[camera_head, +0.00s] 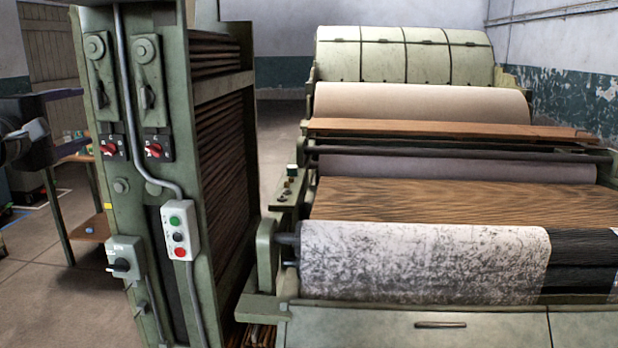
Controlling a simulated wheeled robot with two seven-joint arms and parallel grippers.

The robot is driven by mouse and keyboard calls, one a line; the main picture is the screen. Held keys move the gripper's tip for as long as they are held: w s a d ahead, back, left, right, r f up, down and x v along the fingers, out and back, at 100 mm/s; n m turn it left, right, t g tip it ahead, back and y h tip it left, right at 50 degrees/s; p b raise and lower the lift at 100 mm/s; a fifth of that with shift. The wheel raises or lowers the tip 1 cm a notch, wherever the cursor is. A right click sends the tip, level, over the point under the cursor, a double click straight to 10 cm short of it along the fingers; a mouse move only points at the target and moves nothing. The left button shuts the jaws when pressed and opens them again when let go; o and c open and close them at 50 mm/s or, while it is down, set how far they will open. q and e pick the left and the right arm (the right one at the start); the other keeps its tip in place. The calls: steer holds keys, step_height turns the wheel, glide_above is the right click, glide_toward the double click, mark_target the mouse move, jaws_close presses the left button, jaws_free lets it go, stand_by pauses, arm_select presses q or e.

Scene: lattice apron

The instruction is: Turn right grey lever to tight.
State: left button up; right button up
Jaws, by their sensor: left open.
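The right grey lever (147,97) sits on the right-hand green plate high on the green machine post. It hangs roughly straight down from its pivot; small markings around it are too small to read. A similar left grey lever (101,97) is on the plate to its left. My left gripper (38,130) is at the left edge of the view, partly cut off, left of the post and apart from both levers. It is open, and I see nothing held in it. My right gripper is not in view.
Below the levers are red rotary switches (155,150). Lower down are a push-button box (180,230) and a grey switch box (125,258). A conduit (130,80) runs between the plates. The roller machine (420,260) fills the right. Floor shows left of the post.

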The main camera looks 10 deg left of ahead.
arm_select(q)
steer(key=w+f+m+g+y, duration=0.15)
steer(key=w+f, duration=0.25)
steer(key=f, duration=0.7)
steer(key=w+f+m+g+y, duration=0.1)
steer(key=w+f+g, duration=0.15)
steer(key=f, duration=0.75)
steer(key=d+f+m+g+h+p, duration=0.15)
steer(key=d+f, duration=0.35)
steer(key=f, duration=0.5)
steer(key=d+f+m+g, duration=0.1)
steer(key=d+f+m, duration=0.25)
steer(key=f, duration=0.65)
steer(key=d+f+m+g+h, duration=0.15)
steer(key=d+f, duration=0.35)
steer(key=f, duration=0.5)
steer(key=s+d+f+m+g+h+p, duration=0.2)
steer(key=s+d+f+m+g, duration=0.2)
steer(key=s+d+f, duration=1.3)
steer(key=s+d+f+m+g, duration=0.1)
steer(key=s+d+f, duration=0.1)
steer(key=s, duration=0.4)
steer(key=s+d+f+m+g+h, duration=0.1)
steer(key=s+d+f+g, duration=0.1)
steer(key=s+d, duration=0.3)
steer(key=s+d+f+m+g+h+p, duration=0.1)
steer(key=s+d+f+g, duration=0.1)
steer(key=s+d+f, duration=0.2)
steer(key=s, duration=0.3)
